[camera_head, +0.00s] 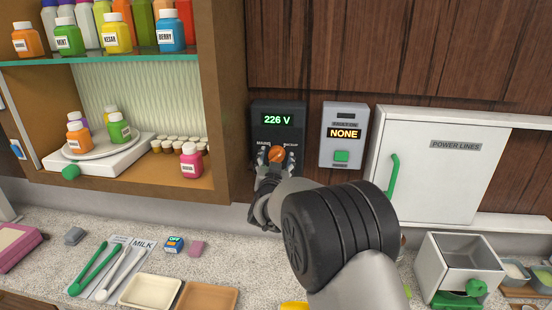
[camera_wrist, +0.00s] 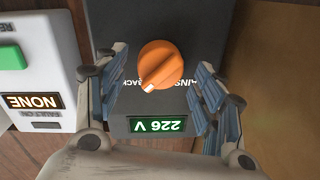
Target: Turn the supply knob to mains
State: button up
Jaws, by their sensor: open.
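The orange supply knob (camera_head: 275,155) sits on a dark panel (camera_head: 293,110) with a green 226 V display, between the labels MAINS on the left and BACKUP on the right. In the wrist view, which is upside down, the knob (camera_wrist: 161,62) has a white mark pointing down-left, towards the BACKUP label. My gripper (camera_wrist: 160,78) is open, with one finger on each side of the knob and visible gaps between. In the head view my gripper (camera_head: 268,174) is at the knob's lower edge, and my wrist hides part of it.
A grey fault box (camera_head: 342,111) reading NONE, with a green button, is right of the panel. Farther right is a white POWER LINES cabinet (camera_head: 440,180) with a green handle. A wooden shelf (camera_head: 228,100) with bottles stands left. Tongs (camera_head: 90,268) and trays lie on the counter below.

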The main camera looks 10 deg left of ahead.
jog(key=shift+w, duration=0.3)
jog(key=shift+c, duration=0.3)
jog(key=c, duration=1)
